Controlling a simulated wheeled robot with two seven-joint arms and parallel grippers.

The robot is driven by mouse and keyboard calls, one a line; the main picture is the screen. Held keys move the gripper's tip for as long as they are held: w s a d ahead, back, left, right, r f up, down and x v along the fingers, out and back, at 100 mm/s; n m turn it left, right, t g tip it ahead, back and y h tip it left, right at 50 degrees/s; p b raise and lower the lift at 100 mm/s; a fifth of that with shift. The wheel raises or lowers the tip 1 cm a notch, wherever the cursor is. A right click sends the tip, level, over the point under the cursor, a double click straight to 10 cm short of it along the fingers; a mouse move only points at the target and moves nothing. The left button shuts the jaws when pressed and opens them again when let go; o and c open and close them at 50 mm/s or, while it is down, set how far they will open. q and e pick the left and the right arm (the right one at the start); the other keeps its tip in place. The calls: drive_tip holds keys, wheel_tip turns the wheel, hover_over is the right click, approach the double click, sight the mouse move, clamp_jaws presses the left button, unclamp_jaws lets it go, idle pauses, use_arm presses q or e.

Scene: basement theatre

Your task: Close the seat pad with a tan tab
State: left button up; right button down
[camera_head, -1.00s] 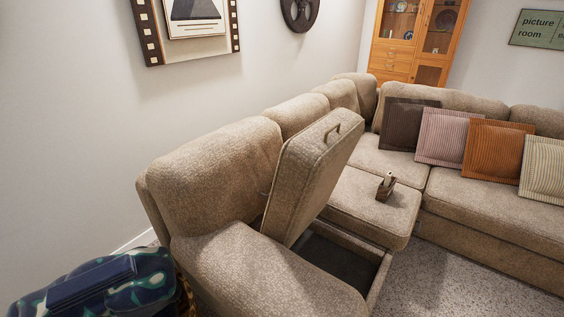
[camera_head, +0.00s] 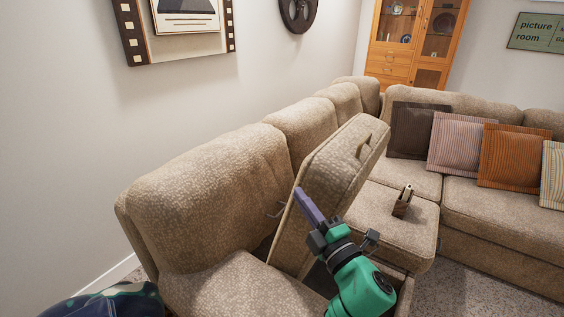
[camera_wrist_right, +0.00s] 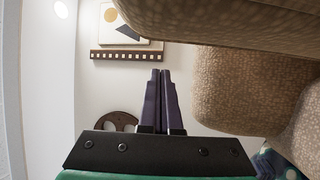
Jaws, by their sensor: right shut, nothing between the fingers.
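The seat pad (camera_head: 335,185) stands raised and tilted at the sofa's left section, above an open storage box. Its tan tab (camera_head: 363,145) is a small loop on the pad's upper edge. My right gripper (camera_head: 299,192) has purple fingers, shut and empty, at the pad's left side; I cannot tell whether they touch it. In the right wrist view the shut fingers (camera_wrist_right: 160,73) point toward the wall, with the pad's upholstery (camera_wrist_right: 260,28) above right. My arm hides part of the box. My left gripper is not in view.
The sofa back (camera_head: 205,190) rises to the left of the pad. A small brown caddy (camera_head: 403,201) sits on the neighbouring seat. Several cushions (camera_head: 460,142) lean farther right. A dark patterned item (camera_head: 110,303) is at the lower left.

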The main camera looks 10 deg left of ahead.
sight(301, 175)
drive_tip(key=r+x, duration=0.1)
drive_tip(key=x, duration=0.8)
drive_tip(key=d, duration=0.3)
drive_tip(key=d+p, duration=0.1)
drive_tip(key=shift+s+d+f, duration=0.2)
drive_tip(key=shift+s+f, duration=0.05)
drive_tip(key=shift+f, duration=0.05)
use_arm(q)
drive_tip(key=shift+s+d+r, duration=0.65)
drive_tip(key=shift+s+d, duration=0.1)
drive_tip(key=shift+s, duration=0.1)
use_arm(e)
drive_tip(key=shift+a, duration=0.1)
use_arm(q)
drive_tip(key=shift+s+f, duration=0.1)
